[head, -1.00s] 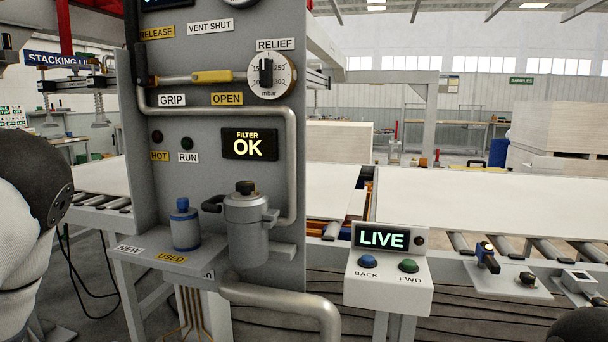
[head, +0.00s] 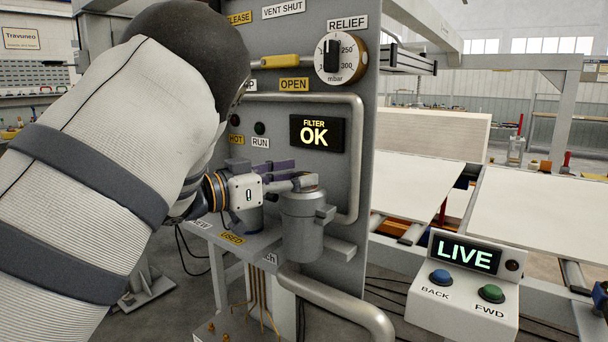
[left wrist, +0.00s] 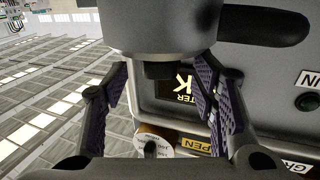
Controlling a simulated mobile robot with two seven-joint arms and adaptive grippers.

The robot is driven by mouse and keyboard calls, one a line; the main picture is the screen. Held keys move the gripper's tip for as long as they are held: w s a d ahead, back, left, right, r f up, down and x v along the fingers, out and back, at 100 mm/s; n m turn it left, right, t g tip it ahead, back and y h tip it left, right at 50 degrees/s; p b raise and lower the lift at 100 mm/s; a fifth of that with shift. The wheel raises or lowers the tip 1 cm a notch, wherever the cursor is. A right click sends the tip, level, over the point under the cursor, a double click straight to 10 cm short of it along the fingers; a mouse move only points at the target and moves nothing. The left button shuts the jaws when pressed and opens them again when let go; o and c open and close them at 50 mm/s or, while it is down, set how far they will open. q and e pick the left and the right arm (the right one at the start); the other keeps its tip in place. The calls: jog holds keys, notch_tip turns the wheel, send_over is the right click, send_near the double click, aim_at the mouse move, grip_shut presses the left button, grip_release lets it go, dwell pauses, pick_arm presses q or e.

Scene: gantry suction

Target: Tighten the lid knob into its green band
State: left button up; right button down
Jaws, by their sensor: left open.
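The grey filter canister (head: 304,225) stands upright against the panel, with its lid on. My left gripper (head: 294,176) reaches in from the left at lid height, its purple-padded fingers beside the top of the canister. The lid knob is mostly hidden by the fingers in the head view. My left gripper (left wrist: 163,82) is open there, with one finger on each side of the knob and gaps between. I cannot make out a green band. My right gripper is out of view.
The panel carries a lit FILTER OK display (head: 317,134), a relief dial (head: 340,58) and a bent grey pipe (head: 357,150) close to the canister. A control box (head: 462,285) reading LIVE stands at the right. White boards (head: 545,215) lie on rollers behind it.

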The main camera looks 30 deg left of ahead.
pick_arm(q)
jog(key=shift+x, duration=1.05)
jog(key=c, duration=1.2)
jog(key=m+g+h, duration=0.2)
jog(key=h, duration=0.1)
jog(key=m+g+h, duration=0.2)
jog(key=m+h, duration=0.1)
jog(key=shift+w+a+g, duration=0.1)
jog(key=shift+a+g, duration=0.05)
jog(key=shift+g, duration=0.15)
jog(key=shift+m+g+h+b, duration=0.35)
jog(key=shift+m+g+h, duration=0.15)
jog(key=shift+g+h, duration=0.15)
